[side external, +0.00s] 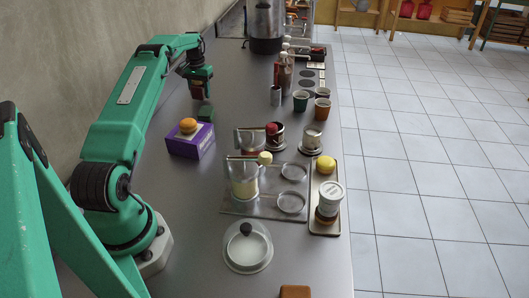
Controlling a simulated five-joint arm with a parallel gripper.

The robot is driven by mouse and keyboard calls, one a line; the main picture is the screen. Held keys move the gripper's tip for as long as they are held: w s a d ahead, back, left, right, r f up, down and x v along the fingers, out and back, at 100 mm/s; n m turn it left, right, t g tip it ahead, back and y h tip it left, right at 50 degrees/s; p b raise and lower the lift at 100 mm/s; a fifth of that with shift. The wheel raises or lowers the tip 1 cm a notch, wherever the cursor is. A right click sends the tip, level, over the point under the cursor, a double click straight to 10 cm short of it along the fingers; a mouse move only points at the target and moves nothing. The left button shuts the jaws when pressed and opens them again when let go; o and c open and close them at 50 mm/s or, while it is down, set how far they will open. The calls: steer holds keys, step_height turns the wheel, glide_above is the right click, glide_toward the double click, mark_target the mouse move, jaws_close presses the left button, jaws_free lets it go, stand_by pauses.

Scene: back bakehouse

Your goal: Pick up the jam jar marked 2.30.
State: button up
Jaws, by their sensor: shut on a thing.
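My gripper (198,86) is at the back left of the counter, pointing down. It is shut on a small dark red thing, largely hidden by the fingers; I cannot tell whether this is a jam jar. A dark green block (205,113) is just in front of and below it. A white-lidded jar with dark contents (328,208) stands on a narrow tray at the right. A glass with a dark red ball-like top (275,136) stands mid-counter. No price mark of 2.30 is legible on anything.
A purple box (190,142) with an orange bun-like thing on top stands near my arm. A metal tray (235,208) holds a glass of pale yellow contents. Several cups (322,109) and bottles (285,73) line the right side. A lidded glass dish (247,248) is in front.

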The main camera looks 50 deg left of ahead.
mark_target(199, 83)
step_height(199, 83, up, 3)
steer(key=shift+r, duration=0.1)
steer(key=w+d+r, duration=0.3)
steer(key=d+r, duration=0.3)
steer(key=d, duration=0.5)
steer(key=shift+w+r, duration=0.35)
stand_by(0.7)
